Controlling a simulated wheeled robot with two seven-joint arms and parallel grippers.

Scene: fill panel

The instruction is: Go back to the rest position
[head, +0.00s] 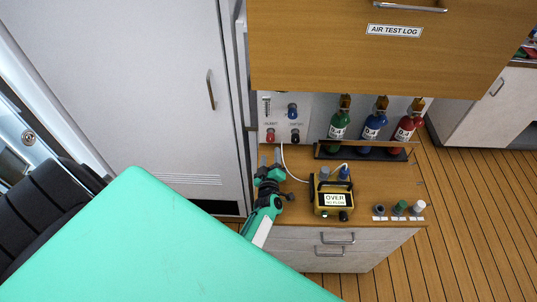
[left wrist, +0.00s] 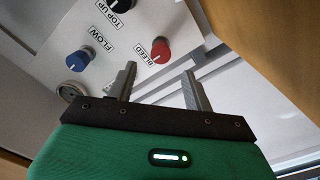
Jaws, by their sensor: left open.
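My left gripper (head: 270,158) is above the left end of the wooden counter, close in front of the fill panel (head: 279,101). In the left wrist view its two grey fingers (left wrist: 158,82) are apart with nothing between them. Beyond the fingers are the red BLEED knob (left wrist: 160,51), the blue FLOW knob (left wrist: 77,60) and the black TOP UP knob (left wrist: 120,5). The fingers appear clear of the knobs. My right gripper is in neither view.
A yellow meter (head: 333,199) reading OVER stands right of my left arm, with a pale hose near it. Green (head: 340,125), blue (head: 374,127) and red (head: 407,128) bottles stand in a rack. Small caps (head: 400,208) sit at the front right. A wooden cabinet (head: 400,60) overhangs the counter.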

